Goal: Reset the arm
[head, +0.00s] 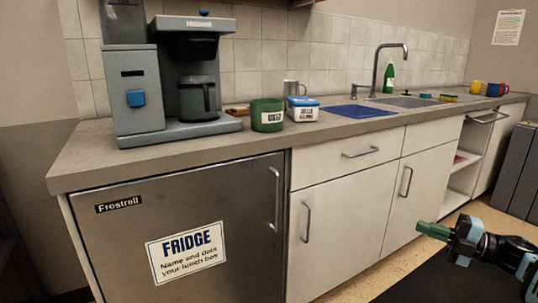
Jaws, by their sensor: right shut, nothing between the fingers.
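My right gripper (434,230) shows at the lower right, its arm coming in from the right edge. Its green fingers are together and empty, and point left. It hangs in front of the white cabinet doors (421,195), below the level of the counter top, and appears apart from everything. My left gripper and arm are out of view.
The counter (90,165) carries a coffee machine (135,90), a green tin (267,115), a white tub with a blue lid (302,112) and a blue mat (352,111). A sink (408,101) follows. The fridge (120,245) is shut. A shelf compartment stands open at right.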

